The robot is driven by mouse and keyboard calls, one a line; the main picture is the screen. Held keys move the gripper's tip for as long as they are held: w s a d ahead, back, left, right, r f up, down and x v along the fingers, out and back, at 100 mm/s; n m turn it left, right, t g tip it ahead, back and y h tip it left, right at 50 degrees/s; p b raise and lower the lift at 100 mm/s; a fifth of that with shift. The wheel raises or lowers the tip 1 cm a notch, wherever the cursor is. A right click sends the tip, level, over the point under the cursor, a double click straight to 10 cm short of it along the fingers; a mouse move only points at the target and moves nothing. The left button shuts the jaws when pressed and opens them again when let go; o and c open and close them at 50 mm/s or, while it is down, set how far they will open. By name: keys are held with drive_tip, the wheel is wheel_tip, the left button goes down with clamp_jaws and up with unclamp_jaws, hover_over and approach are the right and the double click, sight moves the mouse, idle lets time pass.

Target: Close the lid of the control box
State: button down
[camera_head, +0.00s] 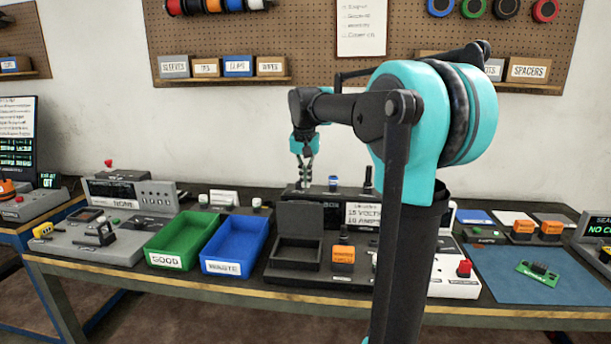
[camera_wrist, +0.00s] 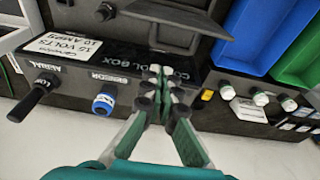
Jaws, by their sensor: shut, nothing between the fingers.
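The control box (camera_head: 333,283) is a dark unit on the bench with an open square compartment (camera_head: 297,256) at its left. Its lid (camera_head: 300,218) stands up, open, at the back of that compartment. In the wrist view the dark lid (camera_wrist: 178,14) shows at the top, beyond the CONTROL BOX lettering. My gripper (camera_head: 305,182) hangs fingers-down above and behind the lid, near the back part of the box. Its fingertips (camera_wrist: 160,72) are together and empty, over the lettering in the wrist view. I cannot tell whether they touch the box.
A blue bin (camera_head: 236,245) and a green bin (camera_head: 183,240) stand left of the box. A blue-capped knob (camera_wrist: 103,104) and a black lever (camera_wrist: 35,96) stick out near my gripper. My arm hides part of the box's right side. A blue mat (camera_head: 540,295) lies right.

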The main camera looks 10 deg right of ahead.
sight(301, 216)
drive_tip(key=f, duration=0.4)
drive_tip(key=w+f, duration=0.1)
drive_tip(key=shift+d+f, duration=0.2)
drive_tip(key=shift+f, duration=0.2)
